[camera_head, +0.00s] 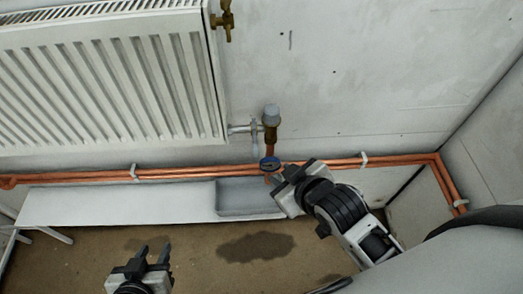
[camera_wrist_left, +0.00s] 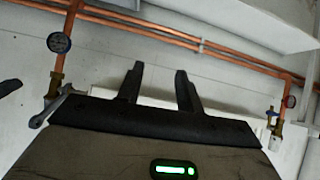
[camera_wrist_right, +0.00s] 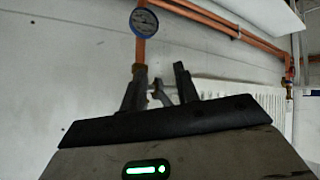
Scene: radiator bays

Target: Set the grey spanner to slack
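The grey spanner (camera_head: 255,138) is at the radiator valve (camera_head: 271,118), on the horizontal grey pipe, its handle pointing down. In the left wrist view a grey spanner-like shape (camera_wrist_left: 50,110) shows at the left. In the right wrist view a grey piece (camera_wrist_right: 160,96), probably the spanner, appears between and beyond the fingers; I cannot tell any contact. My right gripper (camera_head: 281,177) is open, below and slightly right of the spanner, beside the gauge. Its fingers also show in the right wrist view (camera_wrist_right: 160,76). My left gripper (camera_head: 154,252) is open and empty, low and away from the valve.
A blue-rimmed gauge (camera_head: 269,163) sits below the valve, close to my right gripper. Copper pipes (camera_head: 200,172) run along the wall. A white radiator (camera_head: 110,85) is at the left, with a brass valve (camera_head: 226,22). A grey tray (camera_head: 240,200) lies below; a dark patch (camera_head: 255,246) marks the floor.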

